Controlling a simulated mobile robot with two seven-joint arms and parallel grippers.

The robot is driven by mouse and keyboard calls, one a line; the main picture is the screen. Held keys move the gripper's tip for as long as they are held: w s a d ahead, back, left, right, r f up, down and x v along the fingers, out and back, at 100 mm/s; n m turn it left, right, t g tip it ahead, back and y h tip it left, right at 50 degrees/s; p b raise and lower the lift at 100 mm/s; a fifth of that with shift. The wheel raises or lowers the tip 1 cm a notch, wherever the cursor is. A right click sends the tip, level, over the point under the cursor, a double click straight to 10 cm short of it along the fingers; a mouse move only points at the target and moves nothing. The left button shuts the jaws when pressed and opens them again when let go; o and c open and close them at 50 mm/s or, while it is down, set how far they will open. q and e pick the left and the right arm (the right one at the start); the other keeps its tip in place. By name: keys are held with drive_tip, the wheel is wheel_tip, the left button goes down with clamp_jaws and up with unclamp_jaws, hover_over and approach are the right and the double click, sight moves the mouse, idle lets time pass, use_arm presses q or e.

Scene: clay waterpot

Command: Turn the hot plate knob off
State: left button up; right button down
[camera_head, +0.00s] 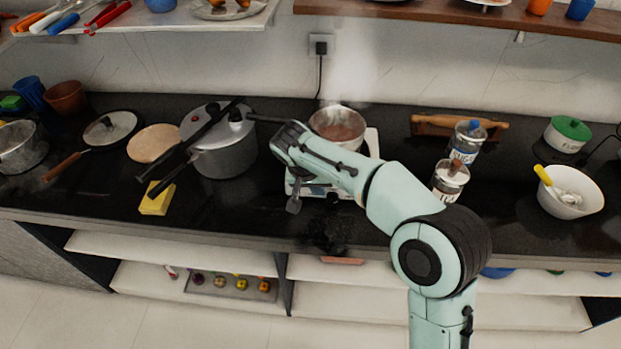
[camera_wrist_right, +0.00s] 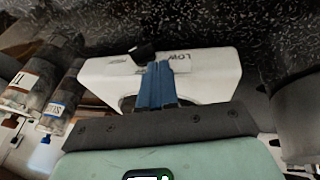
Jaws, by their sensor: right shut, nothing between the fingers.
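The hot plate (camera_head: 371,143) is a white box on the black counter, partly hidden behind my right arm in the head view. In the right wrist view its white front (camera_wrist_right: 215,75) fills the middle and bears the word LOW. A black knob (camera_wrist_right: 144,52) stands out from it. My right gripper (camera_wrist_right: 158,70) has its blue fingers shut and empty, with the tips just beside the knob. I cannot tell whether they touch it. In the head view the knob is not clearly visible. My left gripper is not in view.
A steaming pot (camera_head: 338,126) of brown liquid sits on the hot plate. A pressure cooker (camera_head: 224,150) stands to the left, with a yellow sponge (camera_head: 157,198) near it. Jars (camera_head: 449,180) stand to the right. The counter's front strip is mostly clear.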

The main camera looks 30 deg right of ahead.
sight(328, 200)
drive_tip(key=shift+s+d+f, duration=0.2)
drive_tip(key=shift+d+f, duration=0.15)
drive_tip(key=shift+f, duration=0.15)
drive_tip(key=shift+s+d+f, duration=0.2)
drive_tip(key=shift+d+f, duration=0.15)
drive_tip(key=shift+f, duration=0.15)
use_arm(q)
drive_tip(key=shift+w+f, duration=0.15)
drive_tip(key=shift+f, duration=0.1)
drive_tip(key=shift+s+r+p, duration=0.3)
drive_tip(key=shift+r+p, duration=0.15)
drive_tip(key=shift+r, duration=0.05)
use_arm(e)
drive_tip(key=shift+s+a+f+g+h, duration=0.1)
drive_tip(key=shift+f+g+h, duration=0.35)
drive_tip(key=shift+h, duration=0.35)
